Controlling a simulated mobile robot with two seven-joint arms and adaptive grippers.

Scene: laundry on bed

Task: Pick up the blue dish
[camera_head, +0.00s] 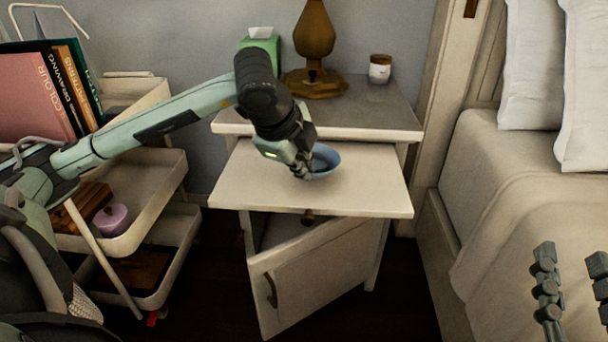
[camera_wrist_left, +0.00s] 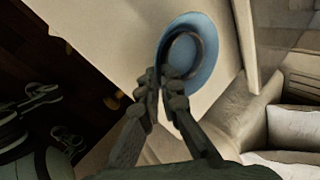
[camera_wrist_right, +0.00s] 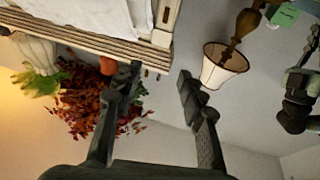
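The blue dish (camera_head: 328,161) is a small round bowl over the pale pull-out surface of the nightstand (camera_head: 365,180). I cannot tell whether it rests there or hangs just above. It also shows in the left wrist view (camera_wrist_left: 200,52). My left gripper (camera_head: 303,174) is at the dish's near left rim. In the left wrist view its fingertips (camera_wrist_left: 162,84) are close together with the rim between them, and they partly hide the dish. My right gripper (camera_head: 572,262) is open and empty above the bed; its spread fingers show in the right wrist view (camera_wrist_right: 158,80).
A lamp (camera_head: 315,50), a green tissue box (camera_head: 262,45) and a white jar (camera_head: 380,69) stand on the nightstand's upper top. Its lower door (camera_head: 325,275) hangs open. A cart (camera_head: 150,215) with books is at left. The bed (camera_head: 520,170) is at right.

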